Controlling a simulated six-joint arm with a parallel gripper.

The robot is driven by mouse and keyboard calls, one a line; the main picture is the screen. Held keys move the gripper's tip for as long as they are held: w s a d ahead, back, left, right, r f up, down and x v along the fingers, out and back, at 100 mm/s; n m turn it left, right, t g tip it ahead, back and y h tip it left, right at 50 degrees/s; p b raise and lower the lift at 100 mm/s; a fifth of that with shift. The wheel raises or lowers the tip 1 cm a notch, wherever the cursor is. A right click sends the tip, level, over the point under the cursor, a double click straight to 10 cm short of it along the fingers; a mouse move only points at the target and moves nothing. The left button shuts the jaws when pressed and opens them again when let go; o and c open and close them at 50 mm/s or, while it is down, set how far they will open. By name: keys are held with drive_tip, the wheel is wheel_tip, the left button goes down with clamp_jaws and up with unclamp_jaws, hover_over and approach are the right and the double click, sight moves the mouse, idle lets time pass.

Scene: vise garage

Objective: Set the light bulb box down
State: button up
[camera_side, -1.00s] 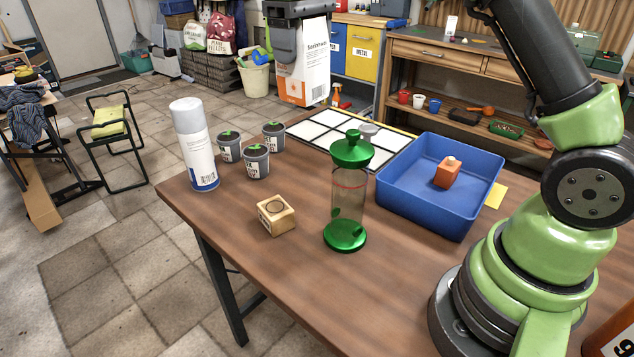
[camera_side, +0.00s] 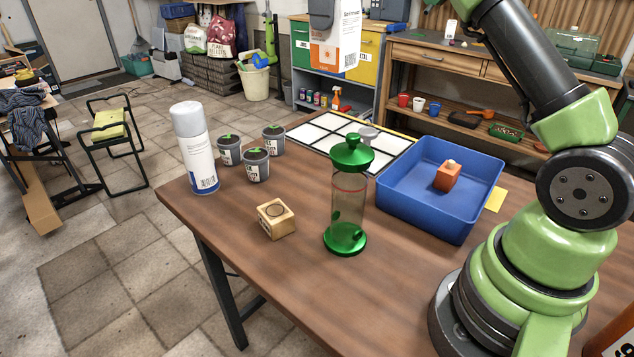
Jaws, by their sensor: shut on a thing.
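The light bulb box (camera_side: 337,42) is white with an orange lower part and printed text. It hangs in the air at the top of the side view, above and beyond the far edge of the work table. My gripper (camera_side: 333,14) is shut on its upper part and only partly in view at the top edge. A board of white squares with dark lines (camera_side: 322,133) lies on the table below and nearer than the box in the picture.
A green-capped glass cylinder (camera_side: 347,195), a wooden block (camera_side: 275,218), a spray can (camera_side: 194,148) and several small plant pots (camera_side: 257,164) stand on the table (camera_side: 300,290). The front of the table is clear.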

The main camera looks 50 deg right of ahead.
wheel_tip(320, 180, down, 28)
drive_tip(key=shift+r, duration=0.15)
wheel_tip(320, 180, up, 7)
drive_tip(key=shift+c, duration=0.3)
idle(0.5)
wheel_tip(320, 180, up, 7)
idle(1.5)
